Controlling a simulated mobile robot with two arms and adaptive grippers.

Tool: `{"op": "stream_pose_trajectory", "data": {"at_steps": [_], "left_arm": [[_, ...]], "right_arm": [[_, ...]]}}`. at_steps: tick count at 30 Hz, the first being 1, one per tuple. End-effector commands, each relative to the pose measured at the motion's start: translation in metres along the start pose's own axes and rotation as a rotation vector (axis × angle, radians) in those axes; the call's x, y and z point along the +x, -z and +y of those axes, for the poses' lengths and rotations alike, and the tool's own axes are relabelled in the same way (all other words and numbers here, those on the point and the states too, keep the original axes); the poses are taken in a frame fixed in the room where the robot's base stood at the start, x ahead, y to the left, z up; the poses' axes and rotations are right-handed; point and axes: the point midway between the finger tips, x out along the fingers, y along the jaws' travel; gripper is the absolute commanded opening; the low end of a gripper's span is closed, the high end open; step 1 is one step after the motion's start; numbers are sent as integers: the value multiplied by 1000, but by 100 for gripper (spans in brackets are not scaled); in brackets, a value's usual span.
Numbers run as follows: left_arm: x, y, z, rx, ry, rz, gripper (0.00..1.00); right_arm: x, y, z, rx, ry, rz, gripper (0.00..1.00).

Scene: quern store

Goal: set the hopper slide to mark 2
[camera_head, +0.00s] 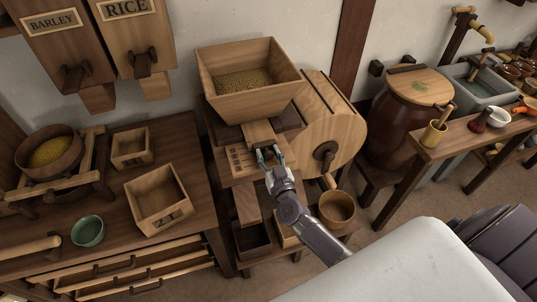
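The hopper (248,96) is a square, flared wooden box holding grain, on top of the wooden mill (332,124). The hopper slide (258,131) is a pale wooden tongue sticking out at the front below it. A pale board with dark markings (239,160) lies just left of the slide; the marks are too small to read. My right gripper (270,155) is at the slide's front end, its two fingertips apart. I cannot tell whether they grip a part of the slide between them. My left gripper is not in view.
A dark crank (325,152) sits on the mill's round side, close to the right of my gripper. A wooden bucket (337,208) stands below right. A bench (190,207) with wooden boxes and a green bowl (88,231) is at left. A lidded barrel (398,122) stands at right.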

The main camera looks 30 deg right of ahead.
Motion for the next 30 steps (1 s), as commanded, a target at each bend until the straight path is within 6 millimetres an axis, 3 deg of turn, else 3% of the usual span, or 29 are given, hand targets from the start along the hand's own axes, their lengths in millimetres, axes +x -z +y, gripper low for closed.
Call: {"op": "stream_pose_trajectory", "data": {"at_steps": [1,6,7,14,22,30], "left_arm": [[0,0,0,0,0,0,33],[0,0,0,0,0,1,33],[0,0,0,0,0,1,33],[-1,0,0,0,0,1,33],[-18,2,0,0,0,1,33],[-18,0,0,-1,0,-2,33]], "right_arm": [[0,0,0,0,0,0,30],[0,0,0,0,0,0,1],[0,0,0,0,0,0,0],[-1,0,0,0,-1,-1,0],[-44,0,0,0,0,-7,0],[-50,0,-1,2,1,-1,0]]}}
